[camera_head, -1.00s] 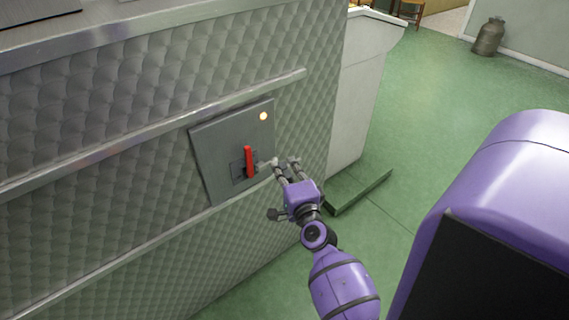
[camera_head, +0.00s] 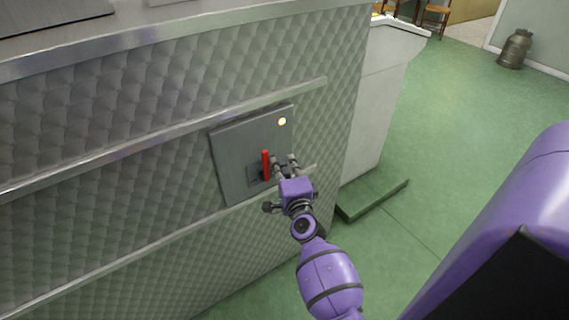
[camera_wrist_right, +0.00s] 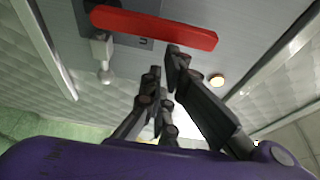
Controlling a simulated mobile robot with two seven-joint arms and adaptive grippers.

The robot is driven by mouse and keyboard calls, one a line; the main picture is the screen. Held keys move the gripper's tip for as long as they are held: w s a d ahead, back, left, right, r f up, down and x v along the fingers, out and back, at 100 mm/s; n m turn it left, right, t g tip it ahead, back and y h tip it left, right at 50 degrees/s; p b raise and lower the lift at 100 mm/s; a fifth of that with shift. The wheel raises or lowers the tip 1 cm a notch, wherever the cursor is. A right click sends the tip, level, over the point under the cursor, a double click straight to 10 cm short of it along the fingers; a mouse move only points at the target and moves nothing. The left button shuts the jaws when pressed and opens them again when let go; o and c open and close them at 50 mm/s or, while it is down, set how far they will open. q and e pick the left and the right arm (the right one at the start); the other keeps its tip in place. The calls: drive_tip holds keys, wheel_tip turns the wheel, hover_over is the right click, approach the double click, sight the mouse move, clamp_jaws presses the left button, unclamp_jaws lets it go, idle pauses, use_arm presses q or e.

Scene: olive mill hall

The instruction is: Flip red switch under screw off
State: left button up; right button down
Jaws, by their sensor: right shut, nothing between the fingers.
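The red switch (camera_head: 266,165) is an upright red lever on a grey panel (camera_head: 236,150) on the side of the metal machine. Its lever points up. In the wrist view the red lever (camera_wrist_right: 155,27) lies across the top, with a small grey knob below its left end. My right gripper (camera_head: 282,160) is shut and empty, just right of the lever, close in front of the panel. In the wrist view its fingertips (camera_wrist_right: 165,65) are just below the lever; I cannot tell whether they touch it. My left gripper is not in view.
A lit yellowish lamp (camera_head: 282,121) sits at the panel's upper right. Metal rails (camera_head: 170,143) run along the machine above and below the panel. A green low slab (camera_head: 373,197) lies right of the machine. Green floor is open further right, with a metal can (camera_head: 515,48) far back.

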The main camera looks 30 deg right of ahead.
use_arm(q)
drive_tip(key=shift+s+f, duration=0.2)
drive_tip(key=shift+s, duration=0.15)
use_arm(e)
drive_tip(key=shift+a+n, duration=0.15)
drive_tip(key=shift+n, duration=0.15)
